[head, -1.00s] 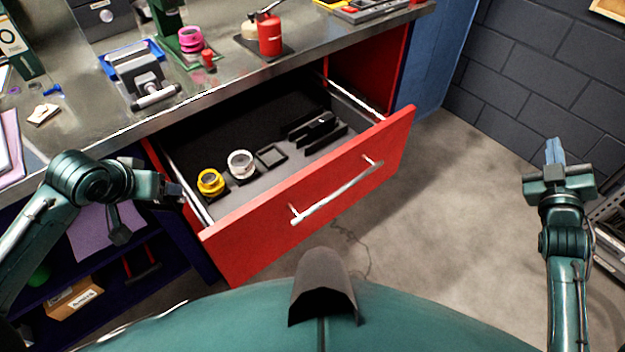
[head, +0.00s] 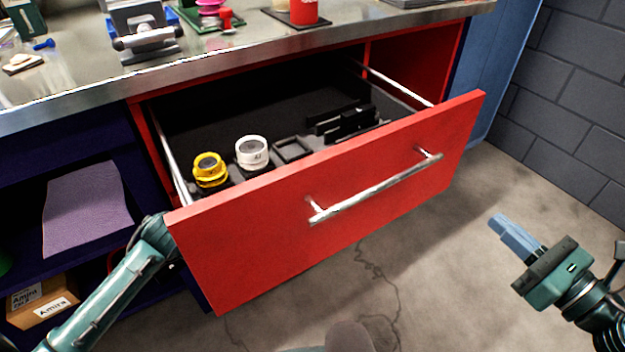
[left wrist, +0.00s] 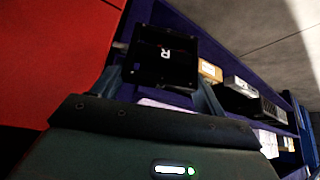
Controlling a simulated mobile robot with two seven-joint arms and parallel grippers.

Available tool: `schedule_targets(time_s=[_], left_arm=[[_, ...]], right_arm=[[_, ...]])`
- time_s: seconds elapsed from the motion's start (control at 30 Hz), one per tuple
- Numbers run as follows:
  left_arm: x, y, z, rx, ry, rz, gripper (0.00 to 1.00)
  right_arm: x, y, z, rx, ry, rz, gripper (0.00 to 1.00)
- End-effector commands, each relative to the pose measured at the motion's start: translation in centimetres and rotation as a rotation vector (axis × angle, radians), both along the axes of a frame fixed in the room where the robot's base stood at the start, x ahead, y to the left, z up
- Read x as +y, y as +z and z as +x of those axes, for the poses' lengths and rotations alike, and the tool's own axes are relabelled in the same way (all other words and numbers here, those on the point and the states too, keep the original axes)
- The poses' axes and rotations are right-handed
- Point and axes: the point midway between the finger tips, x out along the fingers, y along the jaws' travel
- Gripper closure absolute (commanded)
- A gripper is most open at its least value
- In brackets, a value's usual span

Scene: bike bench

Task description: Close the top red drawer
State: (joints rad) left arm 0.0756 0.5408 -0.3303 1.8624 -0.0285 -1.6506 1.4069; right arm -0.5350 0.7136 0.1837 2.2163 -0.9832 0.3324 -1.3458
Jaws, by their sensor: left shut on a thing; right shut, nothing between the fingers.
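The top red drawer (head: 330,215) stands pulled far out from under the bench, with a long silver handle (head: 375,188) on its front. Inside lie a yellow round part (head: 209,170), a white round part (head: 251,150) and black pieces. My left arm reaches to the drawer's left front corner; its gripper is hidden there in the head view. In the left wrist view, my left gripper (left wrist: 165,65) is shut on a black square thing with a white mark, beside a red panel. My right gripper (head: 508,232) is shut and empty, right of the drawer, apart from it.
The steel bench top (head: 90,80) holds a grey vise-like tool (head: 143,30) and a red can (head: 304,10). Dark blue shelves left of the drawer hold a cardboard box (head: 45,305). Bare floor (head: 410,260) lies before the drawer; a grey block wall is at right.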

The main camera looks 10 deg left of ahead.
Motion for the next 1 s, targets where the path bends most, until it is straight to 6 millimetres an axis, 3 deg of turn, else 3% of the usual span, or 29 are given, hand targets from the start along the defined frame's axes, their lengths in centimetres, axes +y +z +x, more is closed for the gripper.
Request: schedule_targets(time_s=[0.1,0.27,1.0], left_arm=[[0.0,-1.0,-0.1,-0.001,0.040,0.000,0.55],[0.0,-0.9,-0.2,-0.001,0.052,-0.001,0.55],[0.0,2.6,-0.2,-0.001,0.049,0.000,0.55]], right_arm=[[0.9,-1.2,-0.7,-0.022,0.036,-0.073,1.00],[1.7,-1.1,-0.2,-0.034,0.049,-0.097,1.00],[8.1,-0.9,8.2,-0.032,0.042,-0.090,1.00]])
